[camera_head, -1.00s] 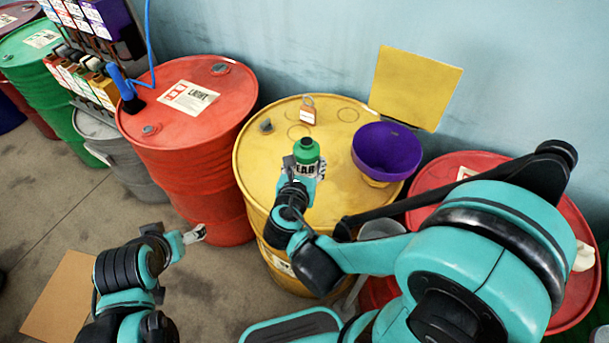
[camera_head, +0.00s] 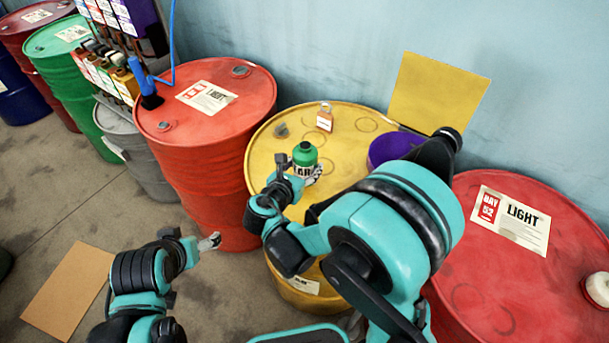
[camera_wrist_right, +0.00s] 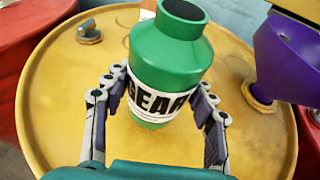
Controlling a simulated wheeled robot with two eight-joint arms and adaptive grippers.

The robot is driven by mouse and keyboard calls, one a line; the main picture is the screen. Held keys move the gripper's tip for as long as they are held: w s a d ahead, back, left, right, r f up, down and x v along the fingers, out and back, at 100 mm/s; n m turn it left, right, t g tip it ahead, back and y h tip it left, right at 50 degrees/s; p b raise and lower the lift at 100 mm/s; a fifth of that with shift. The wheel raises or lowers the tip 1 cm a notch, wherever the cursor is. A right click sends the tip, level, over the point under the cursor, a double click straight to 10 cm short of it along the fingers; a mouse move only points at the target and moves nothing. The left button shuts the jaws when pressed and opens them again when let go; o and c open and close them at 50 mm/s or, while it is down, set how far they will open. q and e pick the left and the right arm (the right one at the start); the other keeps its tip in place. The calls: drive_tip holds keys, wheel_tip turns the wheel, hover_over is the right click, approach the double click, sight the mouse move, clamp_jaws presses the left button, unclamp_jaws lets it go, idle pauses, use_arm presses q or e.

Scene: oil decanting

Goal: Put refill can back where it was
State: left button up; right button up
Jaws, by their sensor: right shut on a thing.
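The refill can (camera_head: 304,155) is green with an open neck and a white label; the label reads "GEAR" on the can in the right wrist view (camera_wrist_right: 165,60). My right gripper (camera_head: 303,173) is shut on it, with fingers on both sides in the right wrist view (camera_wrist_right: 158,108). The can is upright over the yellow drum's top (camera_head: 345,150); whether it touches the top I cannot tell. Faint rings mark that top. My left gripper (camera_head: 209,242) is low at left, away from the can, holding nothing visible; its opening is unclear.
A purple funnel (camera_head: 390,147) stands on the yellow drum's right side, partly behind my right arm. A small tagged item (camera_head: 325,117) and a grey cap (camera_head: 281,130) sit behind the can. Red drums stand left (camera_head: 208,135) and right (camera_head: 480,270). A yellow panel (camera_head: 437,92) rises behind.

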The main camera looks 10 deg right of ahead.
sight(305, 174)
wheel_tip(305, 174, down, 4)
drive_tip(key=shift+r+b, duration=0.2)
drive_tip(key=shift+b, duration=0.55)
drive_tip(key=shift+r, duration=0.1)
drive_tip(key=shift+f, duration=0.2)
drive_tip(key=o, duration=1.5)
drive_tip(key=shift+r, duration=0.1)
drive_tip(key=shift+c, duration=0.2)
